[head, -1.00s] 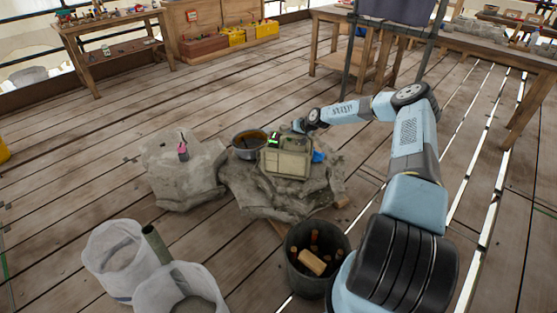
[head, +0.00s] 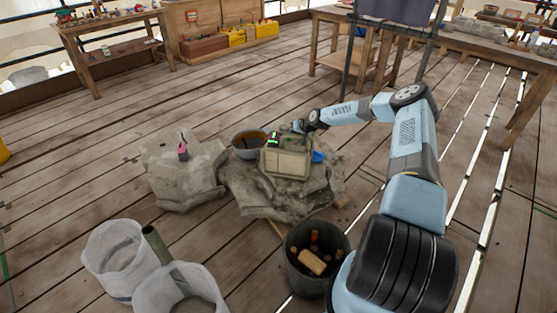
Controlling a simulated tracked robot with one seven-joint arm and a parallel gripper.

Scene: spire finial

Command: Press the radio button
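The radio (head: 286,160) is a boxy beige-green unit with a bright green patch on its top left. It stands on a rough grey stone block in the middle of the head view. Its button is too small to make out. My arm reaches in from the right, and its end, my gripper (head: 300,126), is just behind the radio's top edge. The fingers are small and partly hidden, so I cannot tell if they are open or touching the radio.
A dark bowl (head: 249,143) sits left of the radio, and a blue item (head: 318,157) lies right of it. A second stone block (head: 185,175) bears a pink-and-black object (head: 183,152). A dark bucket (head: 318,282) and white sacks (head: 115,255) stand in front. Plank floor is clear behind.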

